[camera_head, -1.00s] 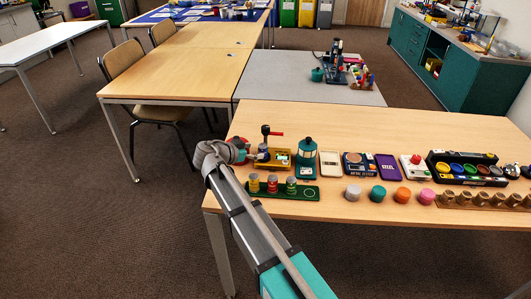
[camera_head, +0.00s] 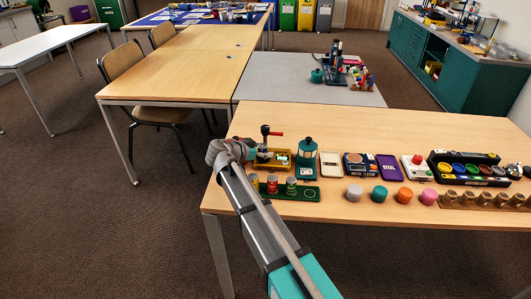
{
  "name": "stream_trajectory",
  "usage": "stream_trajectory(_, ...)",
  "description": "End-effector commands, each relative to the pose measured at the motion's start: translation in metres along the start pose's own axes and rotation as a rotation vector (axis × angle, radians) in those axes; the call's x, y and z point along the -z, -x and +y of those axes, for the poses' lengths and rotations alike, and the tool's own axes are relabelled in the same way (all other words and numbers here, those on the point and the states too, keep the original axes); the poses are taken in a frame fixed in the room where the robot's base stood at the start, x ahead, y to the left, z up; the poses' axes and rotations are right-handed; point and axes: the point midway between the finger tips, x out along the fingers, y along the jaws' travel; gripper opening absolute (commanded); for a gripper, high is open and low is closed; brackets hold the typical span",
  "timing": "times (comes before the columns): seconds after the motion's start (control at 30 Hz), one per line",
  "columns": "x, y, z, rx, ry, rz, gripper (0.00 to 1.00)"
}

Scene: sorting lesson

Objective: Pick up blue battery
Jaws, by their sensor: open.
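I cannot make out a blue battery for certain. A green tray (camera_head: 306,194) on the near left of the wooden table holds yellow, red and green cylinders (camera_head: 272,184), with an empty ring at its right end. Behind it stands a yellow-based device (camera_head: 272,166) with a dark post and a red handle. My gripper (camera_head: 247,149) is at the left end of the table, just left of this device. It is open; its fingers are small and largely hidden by my wrist.
A teal lantern-like object (camera_head: 307,151), a purple tablet (camera_head: 386,169) and other devices stand in a row to the right. Grey, green, orange and pink cylinders (camera_head: 379,193) stand in front. The table's back strip is clear.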

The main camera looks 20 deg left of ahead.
Motion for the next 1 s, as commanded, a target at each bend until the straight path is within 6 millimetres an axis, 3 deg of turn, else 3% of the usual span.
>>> stream_trajectory(0.07, -0.0001, 0.0002, -0.0001, 0.000, 0.000, 0.000, 0.86)
stream_trajectory(0.53, -0.0003, 0.0006, -0.0003, 0.001, 0.000, 0.000, 0.01)
stream_trajectory(1.0, 0.0024, 0.0020, -0.0005, 0.001, 0.000, 0.000, 0.00)
